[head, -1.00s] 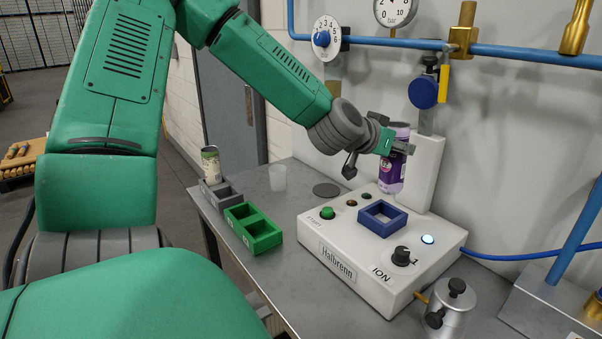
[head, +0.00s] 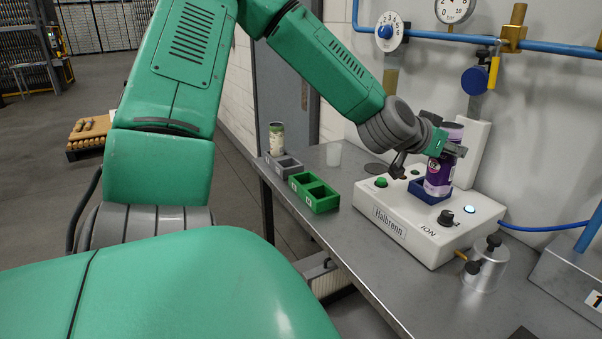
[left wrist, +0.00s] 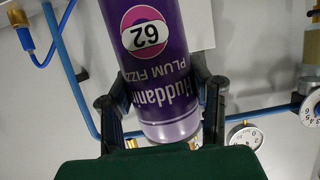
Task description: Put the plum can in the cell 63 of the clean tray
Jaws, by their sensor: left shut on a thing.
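The purple plum can (head: 439,178) is upright in the jaws of my left gripper (head: 447,149), which is shut around its upper part. In the head view its lower end is at the blue square holder (head: 417,188) on the white machine; I cannot tell whether it rests on the bottom. In the left wrist view the plum can (left wrist: 155,75) shows upside down between the fingers (left wrist: 160,108), with "PLUM FIZZ" and a number badge. A green tray (head: 322,203) with two empty cells stands left of the machine; its labels are too small to read. My right gripper is out of view.
A grey tray (head: 290,168) holding a pale green can (head: 276,138) stands beyond the green tray. The white machine (head: 400,222) has buttons and a knob. A metal canister (head: 486,264) stands at its right. Blue pipes line the wall.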

